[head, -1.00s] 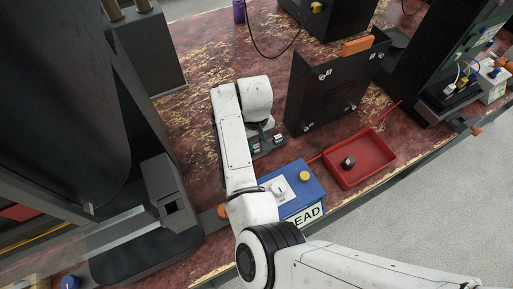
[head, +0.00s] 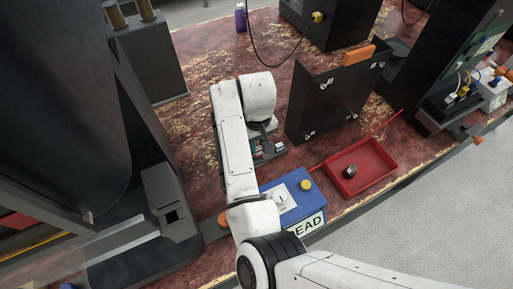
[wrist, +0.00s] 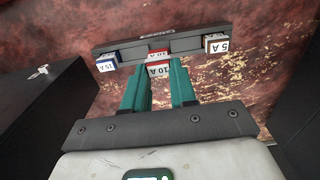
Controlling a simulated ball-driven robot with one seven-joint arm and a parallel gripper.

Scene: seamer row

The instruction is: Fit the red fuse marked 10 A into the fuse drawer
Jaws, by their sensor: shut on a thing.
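In the wrist view, a red fuse (wrist: 159,70) marked 10 A sits between the teal fingertips of my gripper (wrist: 160,80), which is shut on it. The fuse is right at the near edge of a dark bar-shaped holder (wrist: 188,43). A second red 10 A marking (wrist: 157,54) shows on the holder just behind it; I cannot tell whether the held fuse is clear of the holder. In the head view, my arm largely hides the gripper and the holder (head: 268,156). I cannot make out which part is the fuse drawer.
A blue 15 A fuse (wrist: 107,63) and a brown 5 A fuse (wrist: 215,44) sit at the holder's ends. In the head view, a black upright panel (head: 325,100) stands right of my arm. A blue box (head: 300,205) and a red tray (head: 378,168) are nearer the front edge.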

